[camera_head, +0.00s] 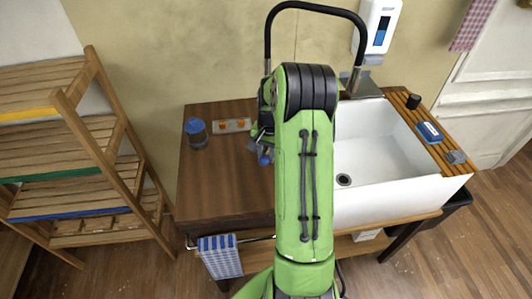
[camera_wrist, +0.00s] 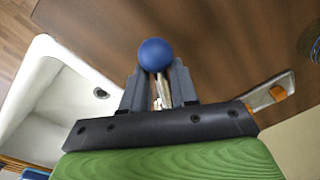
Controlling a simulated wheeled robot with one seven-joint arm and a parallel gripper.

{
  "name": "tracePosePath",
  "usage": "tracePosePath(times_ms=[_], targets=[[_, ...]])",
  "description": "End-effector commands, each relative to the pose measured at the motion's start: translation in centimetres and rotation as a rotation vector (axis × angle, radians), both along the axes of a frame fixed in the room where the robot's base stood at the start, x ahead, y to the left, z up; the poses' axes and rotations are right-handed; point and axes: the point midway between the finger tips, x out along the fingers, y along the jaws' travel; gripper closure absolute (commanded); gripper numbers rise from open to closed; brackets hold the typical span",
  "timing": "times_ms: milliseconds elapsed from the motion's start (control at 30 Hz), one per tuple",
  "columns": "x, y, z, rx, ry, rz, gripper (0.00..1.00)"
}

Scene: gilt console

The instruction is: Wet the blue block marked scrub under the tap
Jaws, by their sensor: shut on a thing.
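The blue block (camera_head: 430,132), with pale marking too small to read, lies on the wooden slatted ledge right of the sink. A blue piece also shows at the lower left edge of the wrist view (camera_wrist: 36,173). The black arched tap (camera_head: 315,7) rises behind the sink; my arm hides part of it. My gripper (camera_head: 263,150) is left of the sink, above the counter. In the wrist view my gripper (camera_wrist: 158,88) is shut on a pale stem topped by a blue ball (camera_wrist: 155,54). What the stem belongs to is hidden.
The white sink (camera_head: 375,165) has a dark drain and looks empty. The brown counter (camera_head: 220,175) holds a blue-lidded jar (camera_head: 196,132) and a plate with orange knobs (camera_head: 231,125). A dark cup (camera_head: 413,101) and grey piece (camera_head: 456,157) share the ledge. A wooden shelf (camera_head: 95,150) stands left.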

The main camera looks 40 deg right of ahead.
Motion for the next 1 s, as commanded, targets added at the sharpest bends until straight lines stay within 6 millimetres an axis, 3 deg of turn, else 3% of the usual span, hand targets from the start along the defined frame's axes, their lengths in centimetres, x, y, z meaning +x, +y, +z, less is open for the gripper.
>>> tracePosePath(times_ms=[200, 467, 500, 667, 1000], targets=[[-1.3, -0.3, -0.2, 0.013, 0.010, 0.174, 1.00], [-1.5, -0.2, -0.3, 0.019, 0.013, 0.193, 1.00], [-1.5, -0.2, -0.3, 0.019, 0.013, 0.193, 0.83], [-1.5, -0.2, -0.3, 0.018, 0.013, 0.192, 0.59], [-1.3, -0.5, 0.6, 0.007, 0.005, 0.188, 0.59]])
